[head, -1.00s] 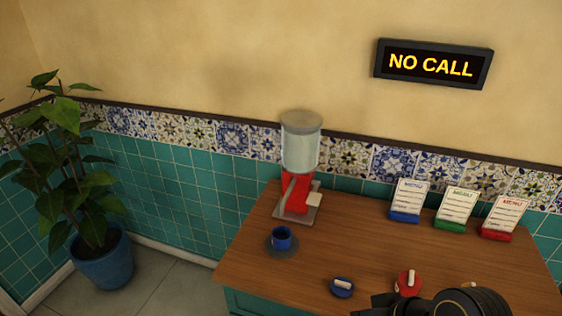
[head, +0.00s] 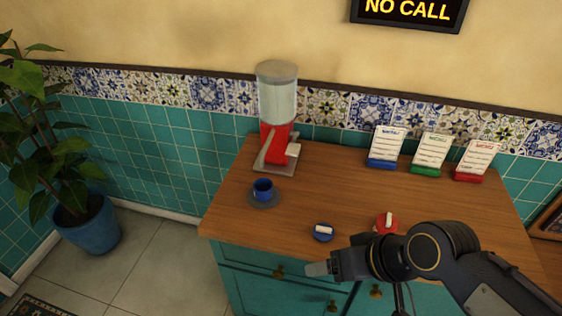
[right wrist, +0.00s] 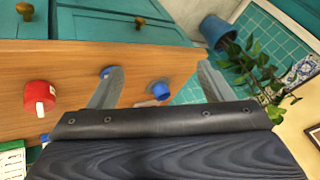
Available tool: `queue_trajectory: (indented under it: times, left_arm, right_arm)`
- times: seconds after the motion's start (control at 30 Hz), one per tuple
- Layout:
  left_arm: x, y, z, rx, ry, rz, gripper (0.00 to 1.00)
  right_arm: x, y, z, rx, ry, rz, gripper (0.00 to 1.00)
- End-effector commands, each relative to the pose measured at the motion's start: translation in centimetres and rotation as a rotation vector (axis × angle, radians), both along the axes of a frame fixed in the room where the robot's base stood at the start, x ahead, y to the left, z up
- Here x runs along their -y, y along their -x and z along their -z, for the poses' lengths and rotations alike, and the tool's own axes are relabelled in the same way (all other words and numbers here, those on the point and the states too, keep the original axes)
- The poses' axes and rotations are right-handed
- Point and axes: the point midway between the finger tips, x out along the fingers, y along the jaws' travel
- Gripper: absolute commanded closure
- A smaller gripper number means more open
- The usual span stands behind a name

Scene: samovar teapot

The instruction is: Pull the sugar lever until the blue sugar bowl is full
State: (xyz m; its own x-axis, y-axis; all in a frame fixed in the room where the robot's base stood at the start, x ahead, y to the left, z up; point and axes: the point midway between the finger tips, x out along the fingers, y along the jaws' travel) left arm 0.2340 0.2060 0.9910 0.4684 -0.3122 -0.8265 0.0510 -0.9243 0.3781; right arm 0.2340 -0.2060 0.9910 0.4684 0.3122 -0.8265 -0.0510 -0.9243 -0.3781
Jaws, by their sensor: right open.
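The sugar dispenser (head: 277,105) has a clear cylinder with a grey lid on a red body. Its grey lever (head: 265,149) slants down at the front. A blue cup-like bowl (head: 263,185) sits on a dark saucer in front of the dispenser; its fill level is unclear. It also shows between the fingers in the right wrist view (right wrist: 161,90). My right gripper (head: 318,268) is open and empty near the counter's front edge, away from dispenser and bowl. Its fingers show spread in the right wrist view (right wrist: 158,88). My left gripper is not in view.
A small round blue pot (head: 323,233) and a red pot (head: 387,223), each with a white top piece, stand near the front edge. Several menu stands (head: 430,153) line the back. The wooden counter (head: 330,190) is clear between. A plant (head: 75,195) stands left.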

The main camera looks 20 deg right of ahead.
Motion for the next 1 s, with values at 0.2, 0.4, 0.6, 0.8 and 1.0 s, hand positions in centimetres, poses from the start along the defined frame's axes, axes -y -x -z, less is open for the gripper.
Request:
queue_trajectory:
  times: [0.2, 0.4, 0.6, 0.8, 1.0]
  left_arm:
    - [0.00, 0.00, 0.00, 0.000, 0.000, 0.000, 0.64]
    - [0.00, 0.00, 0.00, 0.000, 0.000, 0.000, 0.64]
    - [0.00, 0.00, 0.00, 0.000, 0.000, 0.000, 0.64]
    - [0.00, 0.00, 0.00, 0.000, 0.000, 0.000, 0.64]
    - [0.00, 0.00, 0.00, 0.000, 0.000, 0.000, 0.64]
  right_arm:
    - [0.00, 0.00, 0.00, 0.000, 0.000, 0.000, 0.51]
    - [0.00, 0.00, 0.00, 0.000, 0.000, 0.000, 0.78]
    - [0.00, 0.00, 0.00, 0.000, 0.000, 0.000, 1.00]
    - [0.00, 0.00, 0.00, 0.000, 0.000, 0.000, 1.00]
    - [0.00, 0.00, 0.00, 0.000, 0.000, 0.000, 1.00]
